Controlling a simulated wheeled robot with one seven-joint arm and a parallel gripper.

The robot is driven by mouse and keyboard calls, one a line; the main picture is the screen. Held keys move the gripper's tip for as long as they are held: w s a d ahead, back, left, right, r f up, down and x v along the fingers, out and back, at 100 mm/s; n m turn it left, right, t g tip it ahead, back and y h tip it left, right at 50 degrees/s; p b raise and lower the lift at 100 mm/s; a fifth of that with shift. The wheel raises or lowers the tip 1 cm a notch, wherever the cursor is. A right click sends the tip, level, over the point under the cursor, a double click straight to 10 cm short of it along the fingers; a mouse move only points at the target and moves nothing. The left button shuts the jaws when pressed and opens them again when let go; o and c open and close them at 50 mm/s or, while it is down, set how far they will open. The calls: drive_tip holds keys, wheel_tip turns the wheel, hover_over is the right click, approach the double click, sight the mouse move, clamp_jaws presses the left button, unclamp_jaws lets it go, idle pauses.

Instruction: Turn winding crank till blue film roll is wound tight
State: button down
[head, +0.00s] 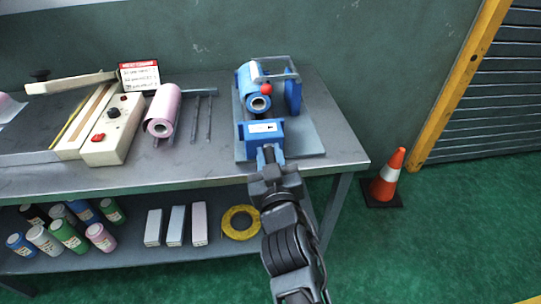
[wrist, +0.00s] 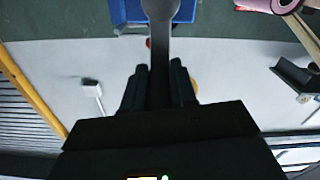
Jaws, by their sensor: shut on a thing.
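The blue film roll (head: 249,84) sits on the winder at the right end of the table, its pale core end facing me. A blue box (head: 262,134) with a white label stands at the winder's front. My gripper (head: 268,166) is at the front of this box, shut on the grey winding crank (wrist: 159,45). In the wrist view the crank's bar runs between the two fingers, with its rounded end by the blue box (wrist: 128,12). How tight the film is I cannot tell.
A pink roll (head: 162,110) on a grey stand (head: 208,117) and a control box (head: 112,130) stand to the left on the table. Bottles, small boxes and a yellow ring (head: 240,222) lie on the lower shelf. A traffic cone (head: 387,176) stands at right.

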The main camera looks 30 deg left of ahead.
drive_tip(key=shift+w+d+f+m+b, duration=0.1)
drive_tip(key=shift+w+d+m+b, duration=0.15)
drive_tip(key=shift+d+m+b, duration=0.2)
idle(0.6)
drive_tip(key=w+d+f+m+b, duration=0.1)
drive_tip(key=f+m, duration=0.4)
drive_tip(key=m, duration=0.6)
drive_tip(key=w+d+f+m+b, duration=0.1)
drive_tip(key=d+f+m+b, duration=0.2)
drive_tip(key=m, duration=0.9)
drive_tip(key=shift+w+d+f, duration=0.15)
drive_tip(key=shift+w+f, duration=0.2)
drive_tip(key=shift+f, duration=1)
